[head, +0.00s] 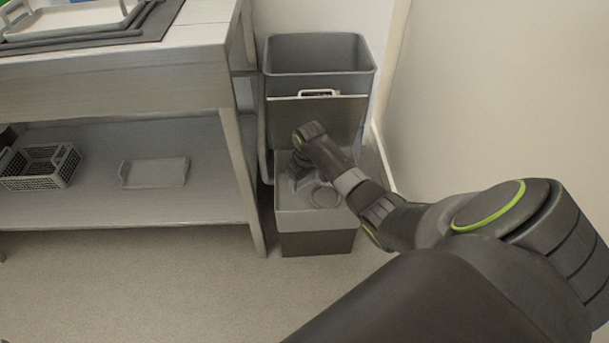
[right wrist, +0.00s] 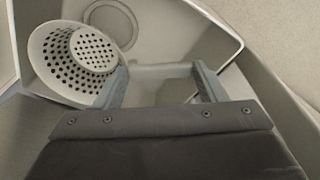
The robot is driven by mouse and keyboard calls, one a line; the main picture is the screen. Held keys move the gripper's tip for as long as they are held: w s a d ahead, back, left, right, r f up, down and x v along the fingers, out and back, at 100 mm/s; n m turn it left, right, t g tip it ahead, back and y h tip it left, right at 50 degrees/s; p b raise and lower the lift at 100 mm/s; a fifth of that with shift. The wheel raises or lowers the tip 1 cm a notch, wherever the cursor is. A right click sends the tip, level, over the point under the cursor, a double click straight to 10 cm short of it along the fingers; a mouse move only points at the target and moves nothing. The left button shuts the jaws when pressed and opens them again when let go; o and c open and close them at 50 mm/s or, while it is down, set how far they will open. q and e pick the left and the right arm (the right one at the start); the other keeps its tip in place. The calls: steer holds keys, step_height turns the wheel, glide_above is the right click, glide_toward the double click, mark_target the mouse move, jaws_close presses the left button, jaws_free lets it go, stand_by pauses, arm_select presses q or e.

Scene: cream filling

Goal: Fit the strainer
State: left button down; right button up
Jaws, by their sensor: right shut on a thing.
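The strainer (right wrist: 85,52), a pale bowl with a perforated bottom and wide rim, is at the upper left of the right wrist view. My right gripper (right wrist: 162,72) is shut on it, with a pale bar of it seeming to run between the fingertips. In the head view my right gripper (head: 298,180) is low inside the grey cream-filling unit (head: 283,217), and the strainer cannot be made out there. A round ring (head: 325,197) lies on the unit's floor, right of the gripper.
A raised panel with a white handle (head: 318,92) and a grey bin (head: 318,52) stand behind. A wall is close on the right. A table (head: 120,85) at left has a lower shelf with a grey basket (head: 40,168) and a small tray (head: 154,172).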

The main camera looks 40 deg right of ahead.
steer(key=shift+f+b, duration=0.55)
steer(key=shift+f, duration=0.65)
steer(key=shift+f+b, duration=0.9)
steer(key=shift+f, duration=1.1)
steer(key=shift+f+b, duration=0.95)
steer(key=shift+f, duration=0.65)
steer(key=o, duration=1.6)
steer(key=shift+f, duration=0.1)
